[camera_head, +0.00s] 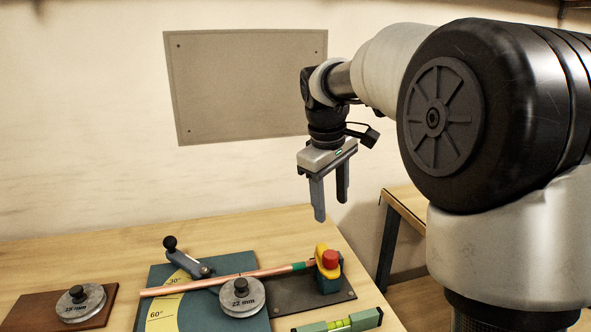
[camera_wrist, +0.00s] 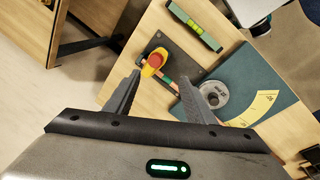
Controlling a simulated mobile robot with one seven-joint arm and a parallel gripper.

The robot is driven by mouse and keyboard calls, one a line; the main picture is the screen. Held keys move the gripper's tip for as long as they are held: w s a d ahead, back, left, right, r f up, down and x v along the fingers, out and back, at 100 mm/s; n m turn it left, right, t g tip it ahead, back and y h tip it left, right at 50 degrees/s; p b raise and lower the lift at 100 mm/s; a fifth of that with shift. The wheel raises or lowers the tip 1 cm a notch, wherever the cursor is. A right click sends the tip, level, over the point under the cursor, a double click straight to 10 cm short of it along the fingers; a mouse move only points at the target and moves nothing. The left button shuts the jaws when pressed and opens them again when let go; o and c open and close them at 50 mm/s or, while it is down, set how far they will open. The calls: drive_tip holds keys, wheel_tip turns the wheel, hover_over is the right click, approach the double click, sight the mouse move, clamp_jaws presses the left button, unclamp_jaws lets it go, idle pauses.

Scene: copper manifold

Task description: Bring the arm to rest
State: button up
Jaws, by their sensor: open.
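My gripper (camera_head: 331,197) hangs in the air above the back right part of the workbench (camera_head: 232,222), fingers pointing down. Its two fingers are apart with nothing between them. In the wrist view my gripper (camera_wrist: 165,105) also shows open and empty, with the bench below. My arm reaches in from the right of the head view. The copper pipe (camera_head: 208,282) lies across the green bending board (camera_head: 155,313), beside the round 22 mm former (camera_head: 242,297). The pipe's right end, with a green band, is at the yellow and red clamp (camera_head: 328,260).
A lever with a black knob (camera_head: 170,243) stands on the board. A spirit level (camera_head: 340,322) lies at the bench front. Another round former (camera_head: 81,303) sits on a brown wooden plate (camera_head: 33,312) at left. A grey panel (camera_head: 250,85) hangs on the wall. A second table (camera_head: 408,203) stands right.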

drive_tip(key=s+d+r+m+t+p, duration=0.1)
drive_tip(key=s+r+m, duration=0.15)
drive_tip(key=s, duration=0.45)
drive_tip(key=s+d+r+m+t+p, duration=0.1)
drive_tip(key=s+r+p, duration=0.1)
drive_tip(key=s+r, duration=0.3)
drive_tip(key=s+f+m+p, duration=0.1)
drive_tip(key=s+m, duration=0.1)
drive_tip(key=s, duration=0.5)
drive_tip(key=s+f+m+t+y+p, duration=0.1)
drive_tip(key=s+f+m, duration=0.1)
drive_tip(key=s, duration=0.5)
drive_tip(key=shift+s+f+m+t, duration=0.15)
drive_tip(key=shift+s+m+t, duration=0.1)
drive_tip(key=shift+m+t, duration=0.1)
